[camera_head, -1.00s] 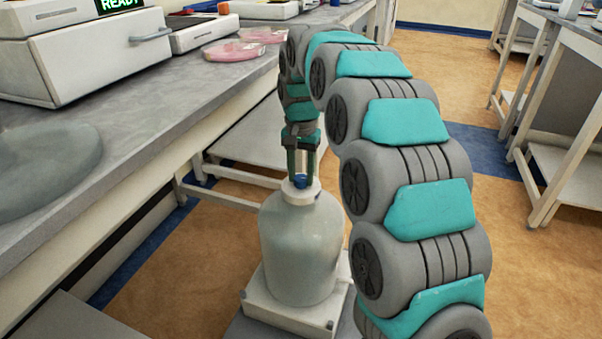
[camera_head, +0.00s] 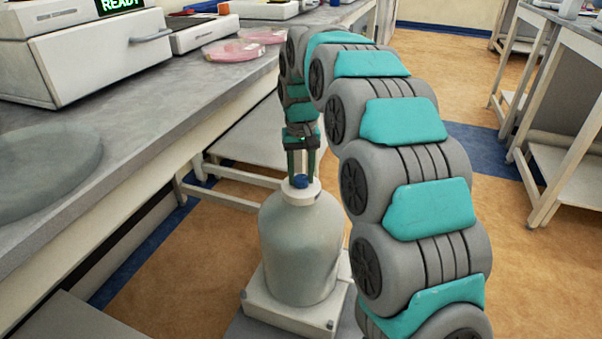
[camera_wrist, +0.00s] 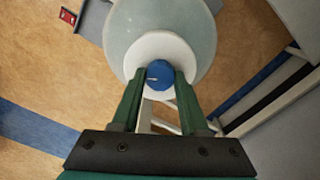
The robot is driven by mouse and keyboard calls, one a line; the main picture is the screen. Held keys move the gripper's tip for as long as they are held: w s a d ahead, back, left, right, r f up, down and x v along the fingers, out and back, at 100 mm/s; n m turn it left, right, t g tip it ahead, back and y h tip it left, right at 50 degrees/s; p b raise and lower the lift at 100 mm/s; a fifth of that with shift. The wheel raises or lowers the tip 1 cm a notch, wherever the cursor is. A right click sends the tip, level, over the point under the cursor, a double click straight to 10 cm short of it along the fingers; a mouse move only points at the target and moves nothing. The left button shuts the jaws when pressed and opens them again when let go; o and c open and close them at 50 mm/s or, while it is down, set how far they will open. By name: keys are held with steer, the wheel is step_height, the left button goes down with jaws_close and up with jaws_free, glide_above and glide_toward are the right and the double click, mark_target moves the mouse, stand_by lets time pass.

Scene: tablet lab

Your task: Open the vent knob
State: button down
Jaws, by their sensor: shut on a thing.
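The vent knob (camera_head: 300,181) is a small blue round cap on the white lid (camera_head: 289,193) of a large pale jar (camera_head: 301,245). In the wrist view the blue knob (camera_wrist: 160,74) shows a short light mark on its top. My gripper (camera_head: 301,177) comes down from above, and its two green fingers are shut on the knob, one on each side. The wrist view also shows my gripper (camera_wrist: 160,82) with its fingertips against the knob's sides. The jar stands upright.
The jar stands on a white square base (camera_head: 294,313). A grey lab bench (camera_head: 150,115) runs along the left, with pink dishes (camera_head: 233,50) and white instruments (camera_head: 90,50) on it. Open tan floor (camera_head: 530,270) lies to the right.

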mark_target(302, 178)
steer(key=n, duration=0.6)
steer(key=n+p, duration=0.1)
steer(key=n, duration=0.5)
stand_by(0.5)
steer(key=shift+c, duration=2.1)
jaws_free()
steer(key=shift+r+b, duration=0.35)
steer(key=shift+r, duration=3.55)
steer(key=shift+s, duration=0.1)
